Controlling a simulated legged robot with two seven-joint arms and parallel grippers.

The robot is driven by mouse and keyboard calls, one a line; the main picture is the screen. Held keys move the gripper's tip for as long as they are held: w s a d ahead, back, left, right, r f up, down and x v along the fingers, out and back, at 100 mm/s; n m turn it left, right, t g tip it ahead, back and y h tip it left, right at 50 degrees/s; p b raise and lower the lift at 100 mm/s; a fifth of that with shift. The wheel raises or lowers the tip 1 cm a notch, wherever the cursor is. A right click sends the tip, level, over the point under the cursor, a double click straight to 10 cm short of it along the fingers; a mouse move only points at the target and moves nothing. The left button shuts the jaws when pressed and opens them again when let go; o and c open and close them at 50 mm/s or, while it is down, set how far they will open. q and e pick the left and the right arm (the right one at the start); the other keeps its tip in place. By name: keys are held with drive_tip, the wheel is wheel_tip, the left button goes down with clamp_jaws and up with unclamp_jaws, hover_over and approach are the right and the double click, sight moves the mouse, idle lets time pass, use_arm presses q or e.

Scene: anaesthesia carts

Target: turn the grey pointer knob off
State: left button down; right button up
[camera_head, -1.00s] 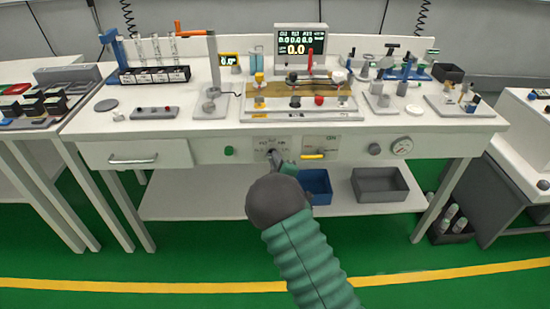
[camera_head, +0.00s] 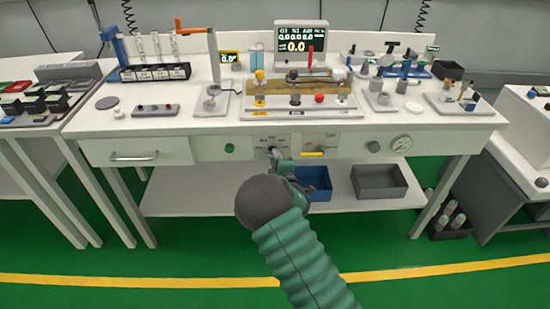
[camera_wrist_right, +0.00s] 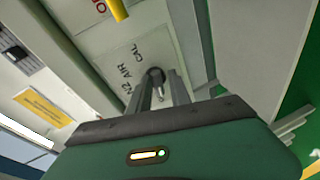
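The grey pointer knob (camera_wrist_right: 155,74) sits on a pale label plate (camera_wrist_right: 128,52) with printed words, among them "AIR" and "CAL", in the right wrist view. Its pointer reaches down between my fingers. In the head view the plate is on the front of the bench, where my gripper partly covers the knob. My right gripper (camera_wrist_right: 161,92) has one finger on each side of the pointer, with gaps showing, so it looks open around the knob. It also shows in the head view (camera_head: 274,153). Contact cannot be made out. My left gripper is not in view.
Right of the knob is a yellow handle (camera_head: 312,154) on its own plate. A green button (camera_head: 229,148) is to the left; a grey knob (camera_head: 374,146) and a gauge (camera_head: 401,144) are to the right. A blue bin (camera_head: 316,183) and grey bin (camera_head: 379,182) stand on the shelf below.

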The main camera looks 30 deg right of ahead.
drive_tip(key=shift+o, duration=1.2)
drive_tip(key=shift+d, duration=0.1)
drive_tip(key=shift+r, duration=0.1)
drive_tip(key=p+v, duration=0.3)
drive_tip(key=v, duration=1.3)
drive_tip(key=shift+s, duration=0.4)
